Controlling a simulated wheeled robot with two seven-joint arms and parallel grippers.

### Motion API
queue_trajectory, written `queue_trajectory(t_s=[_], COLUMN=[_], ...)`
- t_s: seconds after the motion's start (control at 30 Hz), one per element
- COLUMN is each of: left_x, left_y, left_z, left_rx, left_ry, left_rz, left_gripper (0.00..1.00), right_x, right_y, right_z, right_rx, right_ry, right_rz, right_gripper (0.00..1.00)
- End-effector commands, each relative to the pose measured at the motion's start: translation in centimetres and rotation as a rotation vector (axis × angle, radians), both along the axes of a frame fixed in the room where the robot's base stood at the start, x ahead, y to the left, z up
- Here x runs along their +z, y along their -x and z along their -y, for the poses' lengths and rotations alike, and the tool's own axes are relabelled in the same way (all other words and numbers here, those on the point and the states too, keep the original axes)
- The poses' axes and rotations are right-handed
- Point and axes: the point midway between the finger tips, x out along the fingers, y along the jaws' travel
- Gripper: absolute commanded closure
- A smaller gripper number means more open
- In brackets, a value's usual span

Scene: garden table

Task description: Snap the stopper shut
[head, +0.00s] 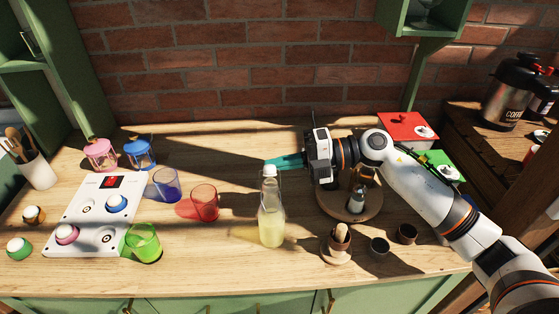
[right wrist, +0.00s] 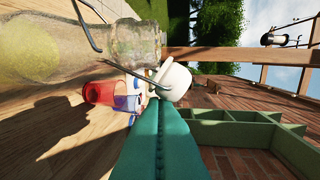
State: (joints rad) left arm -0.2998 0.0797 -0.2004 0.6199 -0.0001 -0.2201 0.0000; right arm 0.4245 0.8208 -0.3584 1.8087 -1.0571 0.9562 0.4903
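A clear glass bottle (head: 271,222) of pale yellow liquid stands upright at the middle of the table; its neck also shows in the right wrist view (right wrist: 128,42). Its white stopper (head: 269,170) is at the top, held by a wire. In the right wrist view the stopper (right wrist: 174,82) sits off to one side of the mouth, tilted. My right gripper (head: 270,162) has its teal fingers together, tips right by the stopper on its far side; I cannot tell whether they touch. The fingers (right wrist: 158,118) fill the wrist view's lower middle. My left gripper is not in view.
Red (head: 204,203), blue (head: 166,185) and green (head: 144,243) glasses stand left of the bottle, near a white button panel (head: 88,205). A round wooden tray (head: 372,208) lies under my right arm. Small cups (head: 336,247) stand at the front right.

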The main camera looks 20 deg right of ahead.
Motion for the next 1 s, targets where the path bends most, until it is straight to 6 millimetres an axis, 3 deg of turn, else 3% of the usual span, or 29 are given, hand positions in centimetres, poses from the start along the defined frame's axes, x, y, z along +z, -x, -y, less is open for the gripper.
queue_trajectory(t_s=[1.0], left_x=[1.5], left_y=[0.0], left_z=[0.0], left_rx=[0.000], left_ry=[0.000], left_rz=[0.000], left_gripper=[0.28], right_x=[1.0], right_y=[1.5], right_z=[-0.4], right_rx=[-0.001], right_ry=[0.000], right_rz=[0.000], right_gripper=[1.00])
